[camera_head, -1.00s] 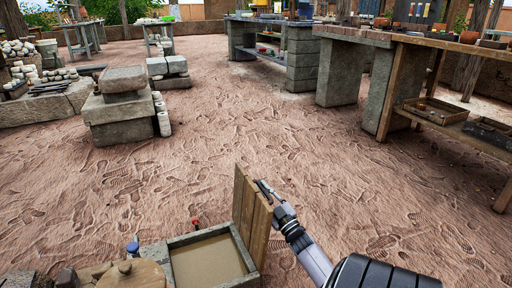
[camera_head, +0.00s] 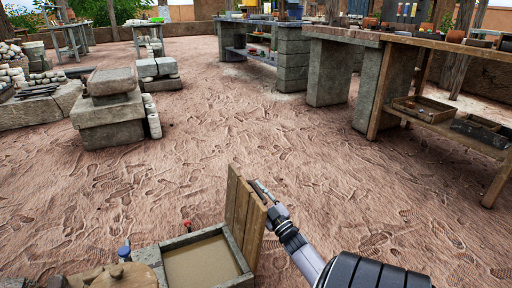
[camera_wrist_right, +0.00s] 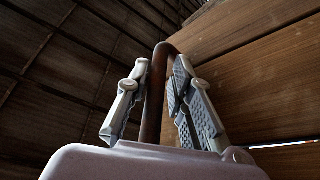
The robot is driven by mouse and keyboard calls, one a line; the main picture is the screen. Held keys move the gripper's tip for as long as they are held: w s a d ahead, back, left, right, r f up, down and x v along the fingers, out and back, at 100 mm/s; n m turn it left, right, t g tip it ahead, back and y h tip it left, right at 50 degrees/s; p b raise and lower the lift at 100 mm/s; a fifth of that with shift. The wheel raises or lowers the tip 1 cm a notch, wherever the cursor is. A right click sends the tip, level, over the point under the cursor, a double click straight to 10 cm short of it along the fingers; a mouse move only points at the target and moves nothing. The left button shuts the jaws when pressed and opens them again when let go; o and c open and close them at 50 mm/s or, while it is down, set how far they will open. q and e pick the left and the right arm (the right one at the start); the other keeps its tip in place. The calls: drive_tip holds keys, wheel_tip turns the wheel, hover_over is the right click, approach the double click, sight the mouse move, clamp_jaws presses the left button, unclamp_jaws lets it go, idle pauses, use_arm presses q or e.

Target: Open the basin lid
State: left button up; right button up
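The basin (camera_head: 163,246) has a grey rim and holds tan, cloudy contents, low in the head view. Its wooden plank lid (camera_head: 244,212) stands nearly upright along the right side, so the basin is uncovered. The lid planks (camera_wrist_right: 262,75) fill the right of the right wrist view. My right gripper (camera_head: 262,188) is at the lid's upper right face. In the wrist view, the right gripper (camera_wrist_right: 158,72) has its fingers on both sides of a brown curved handle (camera_wrist_right: 153,118) and appears closed on it. My left gripper is not in view.
A round wooden cover (camera_head: 122,277) with a knob, and a blue-topped item (camera_head: 125,249), are left of the basin. A red item (camera_head: 187,224) is at its back edge. Stone blocks (camera_head: 108,112) and workbenches (camera_head: 440,120) stand farther off. The footprinted ground between is clear.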

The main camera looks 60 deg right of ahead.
drive_tip(key=v, duration=1.2)
